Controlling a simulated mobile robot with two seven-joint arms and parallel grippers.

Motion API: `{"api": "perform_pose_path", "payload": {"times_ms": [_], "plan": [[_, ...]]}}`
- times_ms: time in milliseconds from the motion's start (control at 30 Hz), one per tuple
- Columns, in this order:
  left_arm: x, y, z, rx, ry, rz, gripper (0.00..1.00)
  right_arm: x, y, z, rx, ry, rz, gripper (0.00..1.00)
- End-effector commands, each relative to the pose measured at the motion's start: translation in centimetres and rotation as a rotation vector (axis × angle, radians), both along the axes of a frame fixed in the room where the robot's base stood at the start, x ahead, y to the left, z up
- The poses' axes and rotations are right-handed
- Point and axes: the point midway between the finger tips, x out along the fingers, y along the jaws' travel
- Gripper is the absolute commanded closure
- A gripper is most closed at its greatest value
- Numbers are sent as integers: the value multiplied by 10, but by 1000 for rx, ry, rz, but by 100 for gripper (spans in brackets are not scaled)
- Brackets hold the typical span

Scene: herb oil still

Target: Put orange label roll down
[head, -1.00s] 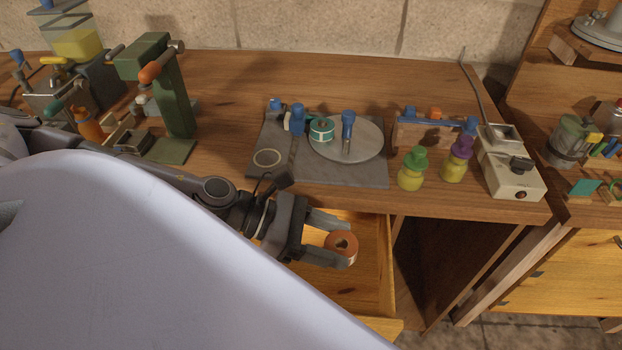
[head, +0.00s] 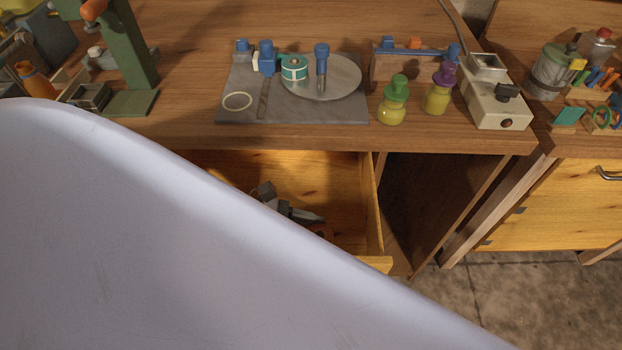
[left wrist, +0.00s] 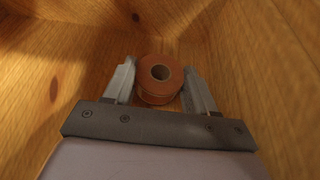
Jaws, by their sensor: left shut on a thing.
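The orange label roll (left wrist: 160,84) sits between the two fingers of my left gripper (left wrist: 159,70) in the left wrist view, its round hole facing the camera. My left gripper is shut on it. In the head view my left gripper (head: 308,218) is down inside the open wooden drawer (head: 372,205), and only a sliver of the orange roll (head: 325,231) shows. The wrist view shows drawer walls around the roll. I cannot tell whether the roll touches the drawer floor. My right gripper is not in view.
An open dark bay lies right of the drawer.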

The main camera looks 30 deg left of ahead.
Motion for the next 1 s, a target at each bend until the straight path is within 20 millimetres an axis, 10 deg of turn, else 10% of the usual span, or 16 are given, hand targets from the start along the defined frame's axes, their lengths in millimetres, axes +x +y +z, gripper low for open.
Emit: {"api": "perform_pose_path", "payload": {"times_ms": [400,433,500,1000], "plan": [[0,0,-7,-1,-1,0,74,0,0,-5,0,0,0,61],[0,0,-7,0,-1,0,41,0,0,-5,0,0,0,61],[0,0,-5,-1,-1,0,19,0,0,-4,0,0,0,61],[0,0,-3,0,0,0,19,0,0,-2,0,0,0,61]]}}
